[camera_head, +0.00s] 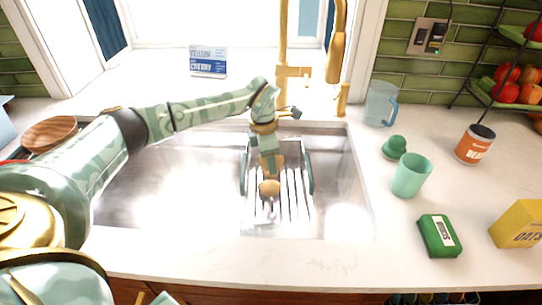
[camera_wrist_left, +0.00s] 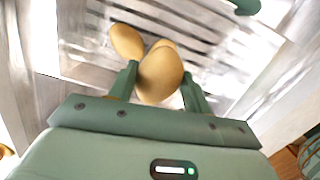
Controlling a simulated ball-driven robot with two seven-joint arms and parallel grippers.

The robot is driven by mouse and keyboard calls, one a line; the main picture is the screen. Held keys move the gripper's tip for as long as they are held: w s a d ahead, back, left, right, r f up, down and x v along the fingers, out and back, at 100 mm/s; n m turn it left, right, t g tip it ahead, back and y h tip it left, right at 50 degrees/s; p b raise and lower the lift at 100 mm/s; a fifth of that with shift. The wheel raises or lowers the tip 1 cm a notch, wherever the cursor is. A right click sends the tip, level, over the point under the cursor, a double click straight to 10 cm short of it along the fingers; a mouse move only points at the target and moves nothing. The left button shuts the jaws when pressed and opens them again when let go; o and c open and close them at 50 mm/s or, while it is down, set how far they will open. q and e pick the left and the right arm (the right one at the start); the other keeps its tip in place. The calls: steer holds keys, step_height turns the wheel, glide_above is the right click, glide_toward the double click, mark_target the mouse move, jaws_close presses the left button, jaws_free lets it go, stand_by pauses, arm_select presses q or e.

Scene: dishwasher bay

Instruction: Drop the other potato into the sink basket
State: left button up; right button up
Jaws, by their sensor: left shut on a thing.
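The sink basket (camera_head: 294,198) is a slatted rack with green side handles, inside the steel sink. My left gripper (camera_head: 268,172) reaches down over it. In the left wrist view, the left gripper (camera_wrist_left: 160,82) is shut on a tan potato (camera_wrist_left: 160,76), with one green finger on each side. My right gripper is not in view.
A gold faucet (camera_head: 292,72) stands behind the sink (camera_head: 345,185). On the right counter are a green cup (camera_head: 411,176), a green sponge pack (camera_head: 438,236), a can (camera_head: 474,145), a blue pitcher (camera_head: 380,104) and a yellow oats box (camera_head: 518,224). A wooden bowl (camera_head: 50,134) is at left.

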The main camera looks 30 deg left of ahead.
arm_select(q)
steer(key=o, duration=1.1)
step_height(320, 180, up, 16)
steer(key=s+a+p, duration=0.1)
steer(key=p, duration=0.3)
steer(key=shift+s+a+r, duration=0.15)
steer(key=shift+s+a, duration=0.05)
